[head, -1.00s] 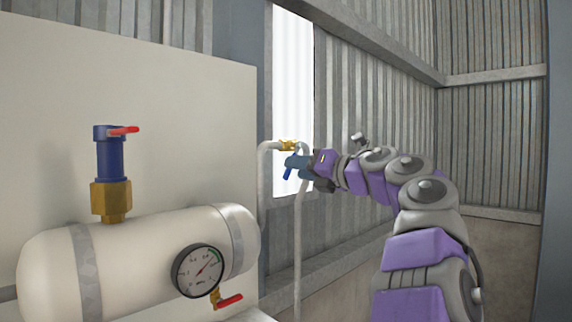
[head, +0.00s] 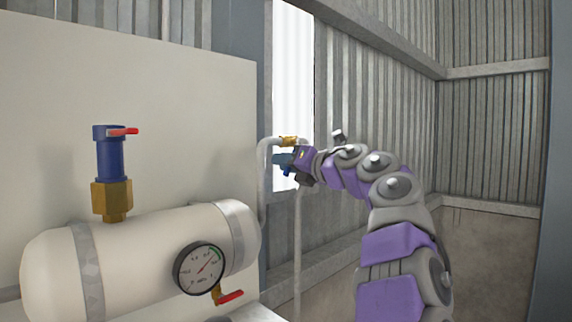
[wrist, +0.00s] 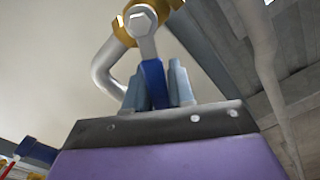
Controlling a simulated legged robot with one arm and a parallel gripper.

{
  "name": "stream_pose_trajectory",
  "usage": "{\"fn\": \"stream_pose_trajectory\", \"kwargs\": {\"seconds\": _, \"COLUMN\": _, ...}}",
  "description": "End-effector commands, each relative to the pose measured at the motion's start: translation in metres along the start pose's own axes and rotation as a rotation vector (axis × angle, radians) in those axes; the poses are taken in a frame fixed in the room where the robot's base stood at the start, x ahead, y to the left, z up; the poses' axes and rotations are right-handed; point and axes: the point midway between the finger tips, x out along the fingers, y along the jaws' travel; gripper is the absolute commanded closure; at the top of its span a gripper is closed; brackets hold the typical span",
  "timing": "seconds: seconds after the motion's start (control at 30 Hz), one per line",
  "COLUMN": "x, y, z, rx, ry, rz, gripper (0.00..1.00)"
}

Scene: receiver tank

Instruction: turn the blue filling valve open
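The filling valve has a brass body (head: 289,140) on a grey pipe, in the middle of the head view. The brass body (wrist: 130,25) shows at the top of the wrist view. Its blue handle (wrist: 154,82) hangs down from a bolt between my two fingers. My gripper (head: 281,160) is at the handle, just below the brass body. In the wrist view my gripper (wrist: 156,88) has a blue-grey finger close against each side of the handle and looks shut on it. In the head view the fingers hide most of the handle.
A cream tank (head: 150,255) with a gauge (head: 200,268) and a red-handled drain valve (head: 230,297) stands at the lower left. A blue and brass fitting (head: 111,170) with a red lever rises from it. A pale panel (head: 180,100) stands behind. Corrugated walls enclose the right side.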

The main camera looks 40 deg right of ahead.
Motion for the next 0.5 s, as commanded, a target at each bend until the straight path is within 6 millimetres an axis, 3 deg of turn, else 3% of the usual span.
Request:
{"fn": "stream_pose_trajectory", "kwargs": {"seconds": 0.2, "x": -0.0001, "y": -0.0026, "z": -0.0003, "rx": 0.002, "ry": 0.001, "rz": -0.002, "gripper": 1.00}}
{"fn": "stream_pose_trajectory", "kwargs": {"seconds": 0.5, "x": -0.0001, "y": -0.0038, "z": -0.0006, "rx": 0.003, "ry": 0.002, "rz": -0.003, "gripper": 1.00}}
